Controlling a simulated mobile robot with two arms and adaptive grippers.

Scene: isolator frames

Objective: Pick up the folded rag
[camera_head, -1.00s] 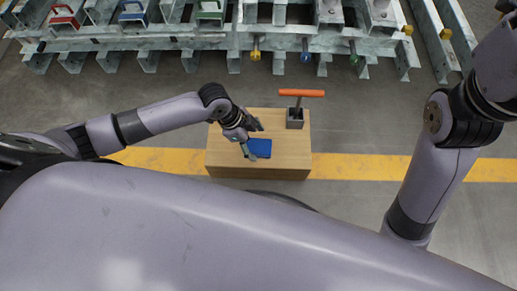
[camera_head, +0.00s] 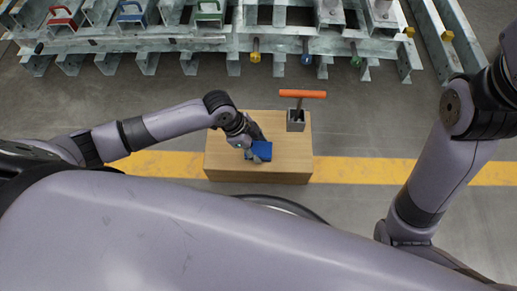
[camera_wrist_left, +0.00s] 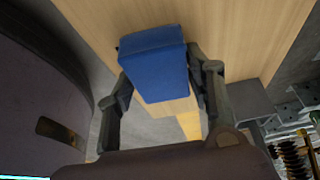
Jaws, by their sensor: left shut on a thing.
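The folded rag (camera_head: 262,150) is a small blue block-like bundle over the wooden box top (camera_head: 230,167). In the left wrist view the rag (camera_wrist_left: 155,62) sits between the two fingers of my left gripper (camera_wrist_left: 160,85), which is shut on it. The rag's edge appears tilted, and the wood shows behind it. In the head view my left gripper (camera_head: 254,149) partly covers the rag. My right arm shows at the right, but its gripper is out of view.
An orange T-handled tool (camera_head: 303,94) stands in a grey square holder (camera_head: 295,121) at the box's far right corner. A galvanized metal frame (camera_head: 200,40) with coloured handles and valves lies beyond. Grey floor with a yellow stripe (camera_head: 370,169) surrounds the box.

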